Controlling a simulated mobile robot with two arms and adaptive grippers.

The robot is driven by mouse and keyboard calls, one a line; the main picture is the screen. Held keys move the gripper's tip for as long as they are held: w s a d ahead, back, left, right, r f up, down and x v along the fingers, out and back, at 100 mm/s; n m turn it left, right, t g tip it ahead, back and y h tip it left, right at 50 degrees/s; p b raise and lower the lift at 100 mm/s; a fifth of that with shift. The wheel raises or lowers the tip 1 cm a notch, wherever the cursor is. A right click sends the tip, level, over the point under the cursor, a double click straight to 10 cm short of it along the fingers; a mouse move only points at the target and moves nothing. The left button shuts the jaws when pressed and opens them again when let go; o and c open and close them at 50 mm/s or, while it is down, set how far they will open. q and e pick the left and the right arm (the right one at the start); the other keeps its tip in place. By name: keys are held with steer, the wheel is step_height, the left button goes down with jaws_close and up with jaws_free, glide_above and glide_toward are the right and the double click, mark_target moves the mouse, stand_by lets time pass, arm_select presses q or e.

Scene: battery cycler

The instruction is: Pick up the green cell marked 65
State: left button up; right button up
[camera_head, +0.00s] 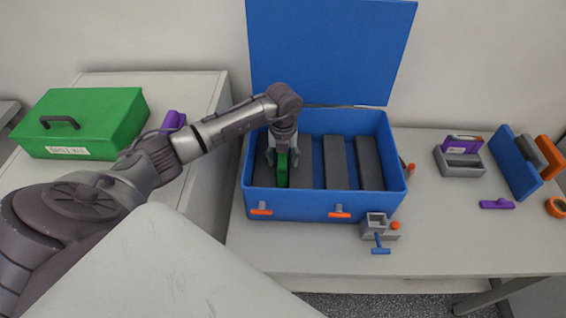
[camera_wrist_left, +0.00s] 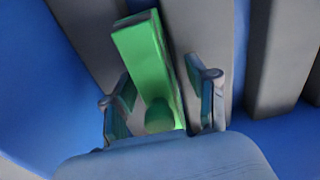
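The green cell (camera_head: 282,172) stands in the left part of the open blue case (camera_head: 300,203), between dark grey blocks. Its number cannot be read. My left gripper (camera_head: 283,157) reaches down into the case over the cell. In the left wrist view, the green cell (camera_wrist_left: 143,58) lies between the two fingers of my left gripper (camera_wrist_left: 164,108). The fingers are apart, with a visible gap on each side of the cell. My right gripper is not in view.
The case's blue lid (camera_head: 330,55) stands up behind it. A closed green case (camera_head: 85,118) sits on the left table. A grey fixture (camera_head: 376,222) is at the case's front right corner. A grey holder with a purple piece (camera_head: 460,160) and a blue stand (camera_head: 514,162) are farther right.

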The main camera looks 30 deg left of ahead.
arm_select(q)
jaws_close()
steer(key=shift+w+r, duration=0.1)
steer(key=shift+r, duration=0.05)
